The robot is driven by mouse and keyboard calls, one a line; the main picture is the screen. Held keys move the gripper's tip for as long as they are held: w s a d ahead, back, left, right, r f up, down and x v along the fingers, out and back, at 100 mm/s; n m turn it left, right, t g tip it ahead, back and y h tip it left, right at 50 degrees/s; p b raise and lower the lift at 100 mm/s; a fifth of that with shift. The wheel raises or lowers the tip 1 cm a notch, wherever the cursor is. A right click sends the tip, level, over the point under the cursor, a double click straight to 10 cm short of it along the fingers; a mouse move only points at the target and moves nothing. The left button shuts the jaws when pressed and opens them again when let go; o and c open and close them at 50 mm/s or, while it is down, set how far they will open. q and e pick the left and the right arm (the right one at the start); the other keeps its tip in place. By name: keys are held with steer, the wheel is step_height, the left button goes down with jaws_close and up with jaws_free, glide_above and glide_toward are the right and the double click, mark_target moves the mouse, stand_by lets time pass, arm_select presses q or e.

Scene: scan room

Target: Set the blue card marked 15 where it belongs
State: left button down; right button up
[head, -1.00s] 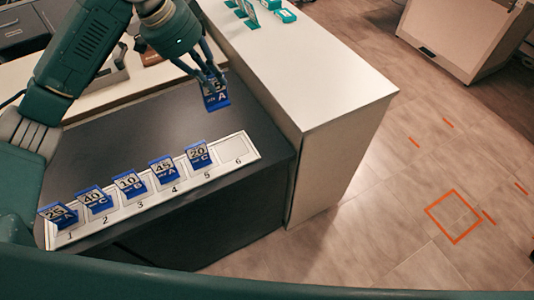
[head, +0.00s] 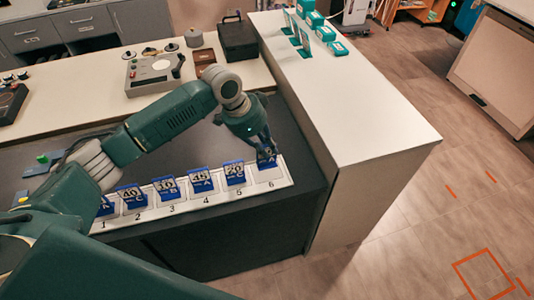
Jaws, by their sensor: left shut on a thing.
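My left gripper (head: 264,146) is shut on a blue card (head: 267,159) at slot 6 of the white numbered strip (head: 222,202). The fingers cover much of the card, so its number cannot be read now. I cannot tell whether its base touches the strip. Blue cards stand in the other slots: one mostly hidden behind my arm at slot 1 (head: 105,209), 40 at slot 2 (head: 132,200), 10 at slot 3 (head: 167,190), 45 at slot 4 (head: 202,182) and 20 at slot 5 (head: 234,176). My right gripper is out of view.
The strip lies along the front edge of a dark counter (head: 290,145). A higher white counter (head: 365,125) stands to its right, with several teal boxes (head: 318,28) at its far end. A grey device (head: 153,72) and a black box (head: 238,38) are behind. Open floor lies right.

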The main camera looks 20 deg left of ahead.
mark_target(272, 163)
arm_select(q)
steer(key=shift+f, duration=1.85)
steer(key=c, duration=1.7)
jaws_free()
steer(key=shift+f, duration=0.15)
steer(key=b+v, duration=0.1)
steer(key=v, duration=1.1)
